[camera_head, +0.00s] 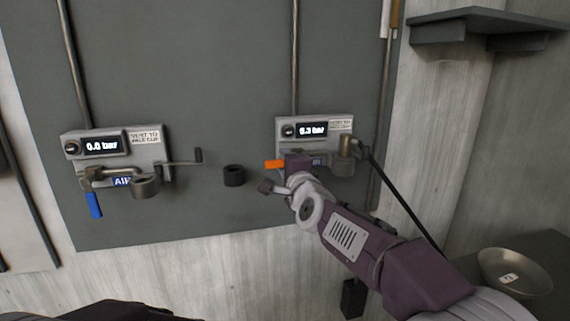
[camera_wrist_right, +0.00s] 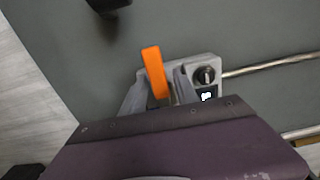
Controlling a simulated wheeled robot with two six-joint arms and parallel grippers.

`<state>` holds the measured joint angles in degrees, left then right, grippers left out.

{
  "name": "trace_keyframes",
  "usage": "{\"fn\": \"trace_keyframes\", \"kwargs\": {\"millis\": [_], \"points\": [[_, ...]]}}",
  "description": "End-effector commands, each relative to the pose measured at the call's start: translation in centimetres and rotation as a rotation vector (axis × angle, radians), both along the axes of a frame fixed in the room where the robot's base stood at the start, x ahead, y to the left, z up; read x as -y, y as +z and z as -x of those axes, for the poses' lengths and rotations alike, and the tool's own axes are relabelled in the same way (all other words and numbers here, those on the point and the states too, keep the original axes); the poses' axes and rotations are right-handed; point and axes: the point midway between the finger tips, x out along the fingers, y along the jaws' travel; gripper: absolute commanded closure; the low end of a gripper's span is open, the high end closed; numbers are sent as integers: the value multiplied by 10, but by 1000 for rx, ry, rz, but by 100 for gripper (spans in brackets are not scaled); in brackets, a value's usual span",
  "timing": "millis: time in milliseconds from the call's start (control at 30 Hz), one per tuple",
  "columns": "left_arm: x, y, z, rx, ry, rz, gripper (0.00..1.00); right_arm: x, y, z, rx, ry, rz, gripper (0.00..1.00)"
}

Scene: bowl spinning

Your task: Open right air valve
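The right air valve unit (camera_head: 300,127) is on the grey panel, its display reading about 6.3 bar. Its orange handle (camera_head: 274,164) points left, roughly level. My right gripper (camera_head: 291,168) is at this handle and hides part of the valve. In the right wrist view the orange handle (camera_wrist_right: 155,72) stands between the two fingers of my right gripper (camera_wrist_right: 158,90). The fingers are apart, with a gap visible beside the handle, so the gripper looks open around it. My left gripper is not in view.
The left valve unit (camera_head: 118,148) reads 0.0 bar, with its blue handle (camera_head: 94,205) hanging down. A dark round fitting (camera_head: 234,176) is between the units. A black hose (camera_head: 405,200) runs down right, near a metal bowl (camera_head: 515,272). A shelf (camera_head: 488,22) is upper right.

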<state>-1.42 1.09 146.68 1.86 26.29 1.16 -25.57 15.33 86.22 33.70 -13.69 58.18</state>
Motion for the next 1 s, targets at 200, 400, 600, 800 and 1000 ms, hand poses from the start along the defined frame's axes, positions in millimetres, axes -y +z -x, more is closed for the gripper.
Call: {"fn": "trace_keyframes", "kwargs": {"millis": [200, 400, 600, 800, 1000], "points": [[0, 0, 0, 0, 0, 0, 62, 0, 0, 0, 2, 0, 2, 58], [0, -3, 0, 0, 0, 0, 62, 3, 0, 9, 3, 0, 2, 58], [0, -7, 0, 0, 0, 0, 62, 15, 0, 46, 3, 0, 2, 58], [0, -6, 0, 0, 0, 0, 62, 25, 1, 78, 3, 1, 1, 58], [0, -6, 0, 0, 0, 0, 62, 28, 0, 87, 2, 0, 2, 58]]}}
